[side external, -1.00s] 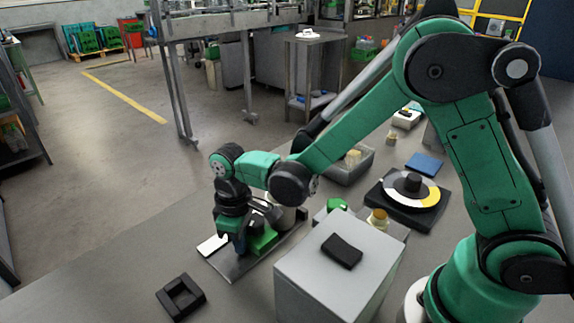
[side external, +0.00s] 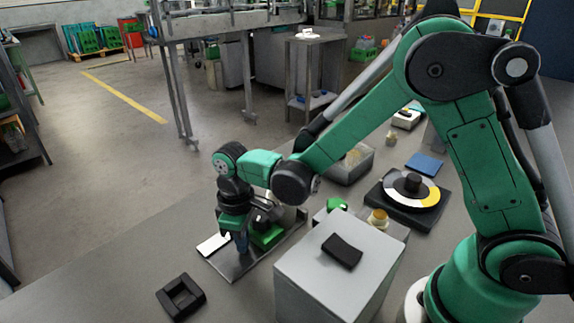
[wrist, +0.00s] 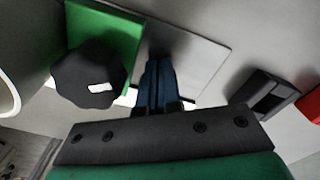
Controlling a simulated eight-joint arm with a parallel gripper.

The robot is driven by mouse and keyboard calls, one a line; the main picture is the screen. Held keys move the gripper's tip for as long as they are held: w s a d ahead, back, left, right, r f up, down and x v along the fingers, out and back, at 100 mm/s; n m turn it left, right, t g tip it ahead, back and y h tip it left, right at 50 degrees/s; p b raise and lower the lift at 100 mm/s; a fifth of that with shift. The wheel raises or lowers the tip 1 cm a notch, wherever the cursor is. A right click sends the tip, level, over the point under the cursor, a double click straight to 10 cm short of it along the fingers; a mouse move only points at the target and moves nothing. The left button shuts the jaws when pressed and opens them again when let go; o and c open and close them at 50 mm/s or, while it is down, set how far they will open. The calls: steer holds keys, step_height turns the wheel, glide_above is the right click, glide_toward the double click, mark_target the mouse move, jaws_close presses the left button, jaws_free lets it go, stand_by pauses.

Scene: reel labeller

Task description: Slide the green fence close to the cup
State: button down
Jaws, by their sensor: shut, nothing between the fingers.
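The green fence (side external: 268,236) with a black knob stands on a grey metal plate (side external: 235,267) in the side view. In the wrist view the fence (wrist: 121,28) is at upper left, and its knob (wrist: 88,76) hides part of it. The pale cup (side external: 292,213) stands just behind the fence, partly hidden; its white rim (wrist: 14,92) shows at the left edge of the wrist view. My gripper (side external: 241,247) is shut and empty, its blue fingertips (wrist: 158,66) low over the plate, right beside the fence on the side away from the cup. I cannot tell whether they touch it.
A white card (side external: 213,244) lies by the plate's left end. A black square frame (side external: 170,297) lies in front. A grey box (side external: 322,280) with a black pad stands close to the right. A turntable (side external: 397,211) and a grey bin (side external: 348,174) are farther back.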

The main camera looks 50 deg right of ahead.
step_height(320, 180, up, 8)
steer(key=shift+a, duration=0.15)
stand_by(0.7)
step_height(320, 180, up, 5)
steer(key=m+t, duration=0.5)
steer(key=t, duration=0.1)
glide_above(267, 237)
steer(key=s+d, duration=0.4)
steer(key=shift+s+d+f+m+t, duration=0.1)
steer(key=shift+s+d+m+t, duration=0.45)
steer(key=shift+d, duration=0.2)
steer(key=shift+w, duration=0.1)
